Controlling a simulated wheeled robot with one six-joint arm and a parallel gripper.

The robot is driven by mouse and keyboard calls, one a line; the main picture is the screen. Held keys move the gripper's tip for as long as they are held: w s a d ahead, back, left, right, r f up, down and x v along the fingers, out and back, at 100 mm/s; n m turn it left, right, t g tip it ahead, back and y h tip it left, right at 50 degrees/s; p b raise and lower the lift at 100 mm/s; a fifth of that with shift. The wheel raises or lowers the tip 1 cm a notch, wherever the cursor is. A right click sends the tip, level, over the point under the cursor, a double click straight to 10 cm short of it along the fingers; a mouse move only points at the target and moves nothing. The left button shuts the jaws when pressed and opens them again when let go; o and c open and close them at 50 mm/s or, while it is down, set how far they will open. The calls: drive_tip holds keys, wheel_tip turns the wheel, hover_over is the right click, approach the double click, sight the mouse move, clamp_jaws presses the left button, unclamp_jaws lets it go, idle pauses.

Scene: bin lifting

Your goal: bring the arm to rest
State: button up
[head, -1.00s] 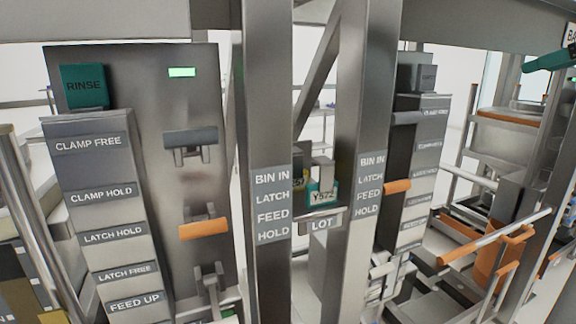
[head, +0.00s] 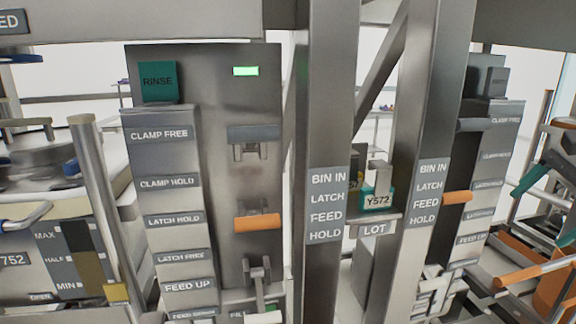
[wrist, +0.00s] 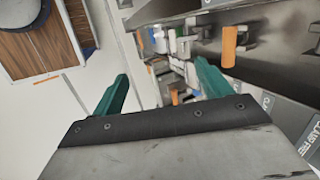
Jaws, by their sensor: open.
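My gripper (wrist: 162,80) shows in the wrist view as two teal fingers spread wide apart, with nothing between them. In the head view the teal fingers of my gripper (head: 537,219) reach in at the right edge, in front of orange bars; the rest of the arm is out of view. In the wrist view an orange handle (wrist: 229,47) on a grey metal panel lies beyond the right finger. The fingers appear clear of it.
A labelled station (head: 215,90) with a lit green lamp stands left of centre. An orange handle (head: 257,222) sticks out of the station. Pale open floor (wrist: 55,125) shows at left in the wrist view.

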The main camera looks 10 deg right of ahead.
drive_tip(key=s+a+f+n+g+h, duration=0.1)
drive_tip(key=s+a+f+n, duration=0.2)
drive_tip(key=a+f+n, duration=0.2)
drive_tip(key=s+a+f+n+g+h, duration=0.1)
drive_tip(key=s+a+f+n, duration=0.3)
drive_tip(key=a+n, duration=0.7)
drive_tip(key=a+f+g, duration=0.1)
drive_tip(key=a, duration=0.1)
drive_tip(key=shift+a, duration=0.35)
